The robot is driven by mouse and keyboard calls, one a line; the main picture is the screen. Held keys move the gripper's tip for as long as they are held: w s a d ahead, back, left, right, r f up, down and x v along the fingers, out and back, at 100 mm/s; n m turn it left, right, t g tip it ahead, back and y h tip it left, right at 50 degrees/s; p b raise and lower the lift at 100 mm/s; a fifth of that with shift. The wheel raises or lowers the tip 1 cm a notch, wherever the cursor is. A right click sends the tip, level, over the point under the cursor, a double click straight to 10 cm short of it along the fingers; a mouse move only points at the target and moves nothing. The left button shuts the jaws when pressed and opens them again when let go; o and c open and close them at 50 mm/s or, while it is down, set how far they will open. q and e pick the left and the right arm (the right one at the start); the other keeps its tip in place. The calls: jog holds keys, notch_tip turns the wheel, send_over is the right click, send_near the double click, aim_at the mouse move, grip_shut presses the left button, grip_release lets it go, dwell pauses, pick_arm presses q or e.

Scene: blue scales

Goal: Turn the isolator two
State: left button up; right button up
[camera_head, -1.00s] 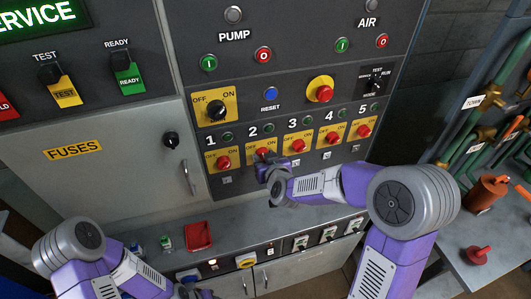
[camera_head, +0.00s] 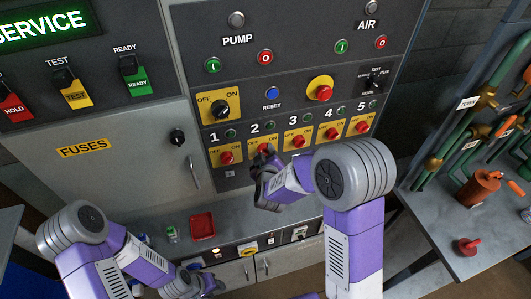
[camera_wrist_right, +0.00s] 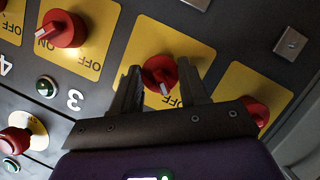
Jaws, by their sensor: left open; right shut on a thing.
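Isolator two is a red knob on a yellow OFF/ON plate, second in the numbered row; in the head view my right gripper (camera_head: 266,158) mostly covers it. In the right wrist view its red knob (camera_wrist_right: 160,72) sits between the two fingers of my right gripper (camera_wrist_right: 162,85), which is shut on it. Its white pointer mark lies towards the OFF lettering; the ON lettering is hidden behind a finger. My left gripper (camera_head: 208,284) is open and empty, low in front of the lower cabinet.
Isolator one (camera_head: 227,158) and isolator three (camera_head: 298,141) flank it closely; they also show in the right wrist view. A red tray (camera_head: 202,226) lies on the ledge below. A grey bench (camera_head: 440,215) with pipes stands at the right.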

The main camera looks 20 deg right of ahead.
dwell(0.4)
jog(key=o, duration=1.1)
jog(key=shift+c, duration=0.2)
jog(key=v, duration=0.7)
jog(key=shift+s, duration=0.3)
